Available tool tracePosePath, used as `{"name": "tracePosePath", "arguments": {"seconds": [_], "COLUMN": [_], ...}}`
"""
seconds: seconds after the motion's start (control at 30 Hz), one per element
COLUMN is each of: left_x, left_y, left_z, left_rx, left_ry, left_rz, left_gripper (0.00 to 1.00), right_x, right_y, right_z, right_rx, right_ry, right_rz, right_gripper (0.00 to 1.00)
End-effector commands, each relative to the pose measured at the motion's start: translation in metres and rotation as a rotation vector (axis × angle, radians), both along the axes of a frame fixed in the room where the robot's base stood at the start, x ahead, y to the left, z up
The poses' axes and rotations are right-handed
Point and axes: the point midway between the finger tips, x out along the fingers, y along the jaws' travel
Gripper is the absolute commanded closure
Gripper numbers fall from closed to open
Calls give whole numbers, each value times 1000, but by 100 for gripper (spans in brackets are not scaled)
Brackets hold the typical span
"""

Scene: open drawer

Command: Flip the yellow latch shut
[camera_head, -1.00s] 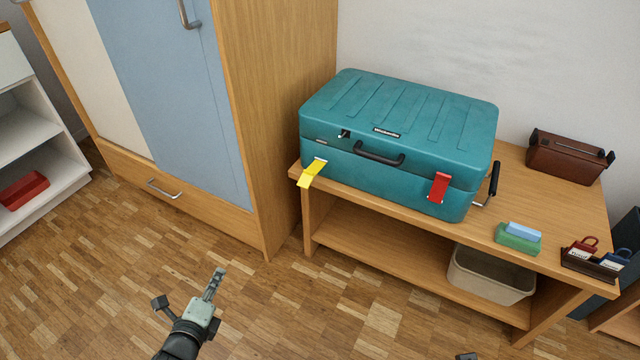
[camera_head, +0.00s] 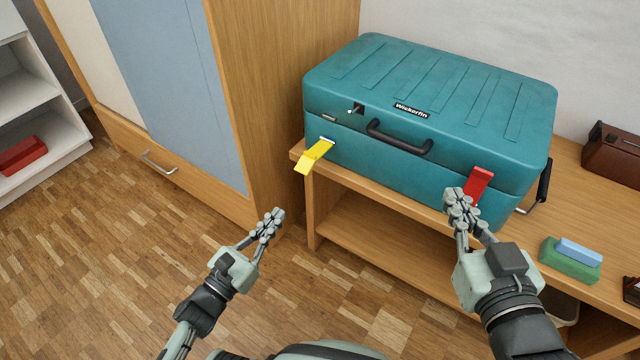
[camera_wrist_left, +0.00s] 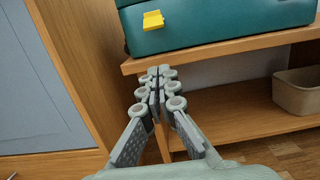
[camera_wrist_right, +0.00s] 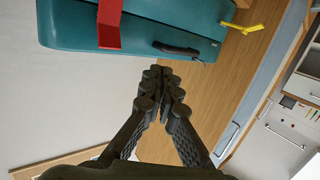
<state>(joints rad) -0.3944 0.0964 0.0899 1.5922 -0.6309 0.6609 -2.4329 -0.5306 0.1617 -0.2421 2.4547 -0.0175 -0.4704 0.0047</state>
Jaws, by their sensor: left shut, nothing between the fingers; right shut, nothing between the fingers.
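The yellow latch (camera_head: 315,155) sticks out and down from the front left of the teal case (camera_head: 440,95), swung open away from the lid. It also shows in the left wrist view (camera_wrist_left: 153,20) and the right wrist view (camera_wrist_right: 240,28). A red latch (camera_head: 478,186) hangs on the case's front right, partly hidden by my right gripper. My left gripper (camera_head: 270,222) is shut and empty, below and left of the yellow latch, apart from it. My right gripper (camera_head: 458,203) is shut and empty, in front of the red latch in the head view; whether it touches I cannot tell.
The case stands on a wooden bench (camera_head: 400,205) with a lower shelf. A tall wardrobe (camera_head: 262,110) stands close at the left. A green and blue block (camera_head: 570,262) and a brown box (camera_head: 613,158) lie right of the case. The floor in front is clear.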

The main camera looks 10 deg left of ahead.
Motion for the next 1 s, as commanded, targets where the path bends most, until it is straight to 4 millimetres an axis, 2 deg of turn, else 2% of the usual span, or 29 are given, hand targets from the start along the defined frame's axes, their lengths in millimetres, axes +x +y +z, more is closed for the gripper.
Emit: {"name": "tracePosePath", "arguments": {"seconds": [0.03, 0.1, 0.2, 0.57, 0.77, 1.0], "left_x": [0, 0, 0, 3, 27, 76], "left_y": [0, 0, 0, -1, -9, -27], "left_z": [-8, -10, -10, -9, -4, 3], "left_rx": [0, 0, -1, -1, -1, -1], "left_ry": [0, 0, 0, 0, -3, -4], "left_rz": [0, 0, 0, 0, -1, -1], "left_gripper": [100, 100, 100, 100, 100, 100], "right_x": [-2, -5, -7, -6, -6, -5], "right_y": [4, 8, 10, 10, 8, 5], "right_z": [11, 27, 38, 39, 36, 30], "right_rx": [22, 42, 55, 54, 46, 34], "right_ry": [-49, -98, -127, -125, -111, -88], "right_rz": [9, 17, 21, 21, 17, 12], "right_gripper": [100, 100, 100, 100, 100, 100]}}
